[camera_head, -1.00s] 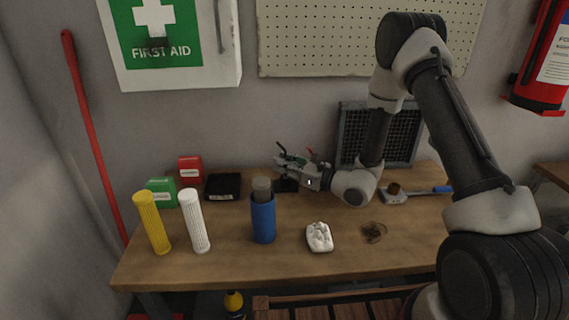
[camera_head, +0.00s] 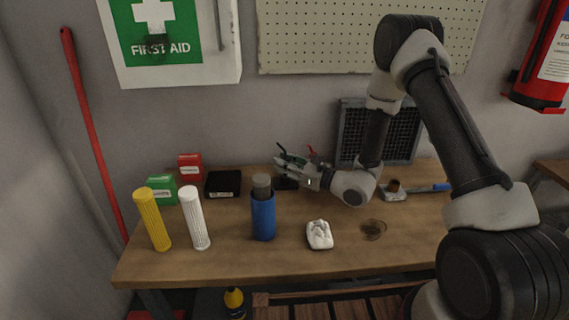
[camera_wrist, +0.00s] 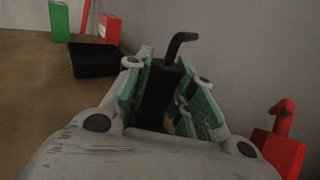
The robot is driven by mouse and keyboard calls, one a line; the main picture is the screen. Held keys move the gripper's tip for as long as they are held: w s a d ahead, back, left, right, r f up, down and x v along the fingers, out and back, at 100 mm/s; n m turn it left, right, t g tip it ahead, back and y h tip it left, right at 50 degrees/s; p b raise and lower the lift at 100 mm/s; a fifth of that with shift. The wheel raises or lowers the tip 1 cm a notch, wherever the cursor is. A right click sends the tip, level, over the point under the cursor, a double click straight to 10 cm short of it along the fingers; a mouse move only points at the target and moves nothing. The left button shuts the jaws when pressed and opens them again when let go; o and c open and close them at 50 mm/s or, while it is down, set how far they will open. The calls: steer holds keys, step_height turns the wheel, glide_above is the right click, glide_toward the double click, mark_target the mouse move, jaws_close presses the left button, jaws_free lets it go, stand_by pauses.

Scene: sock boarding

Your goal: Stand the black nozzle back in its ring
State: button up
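The black nozzle (camera_wrist: 157,92) has a bent tip and stands between the green-padded fingers of my gripper (camera_wrist: 168,88) in the wrist view. A strip of gap shows between the nozzle and the right finger, so the fingers look open around it. In the head view my gripper (camera_head: 290,168) is at the back of the table, with the nozzle's dark bent tip (camera_head: 281,148) above it. A low black base (camera_head: 286,184) shows below the fingers. The ring itself and the nozzle's lower end are hidden, so I cannot tell whether it is seated.
A red hooked piece (camera_wrist: 283,140) stands close on the gripper's right. A black box (camera_head: 223,184), green box (camera_head: 161,190) and red box (camera_head: 190,167) lie to the left. Yellow (camera_head: 152,220) and white (camera_head: 195,218) tubes and a blue cylinder (camera_head: 263,217) stand in front.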

steer(key=o, duration=0.3)
steer(key=shift+o, duration=0.2)
steer(key=v, duration=1.2)
steer(key=shift+r, duration=0.1)
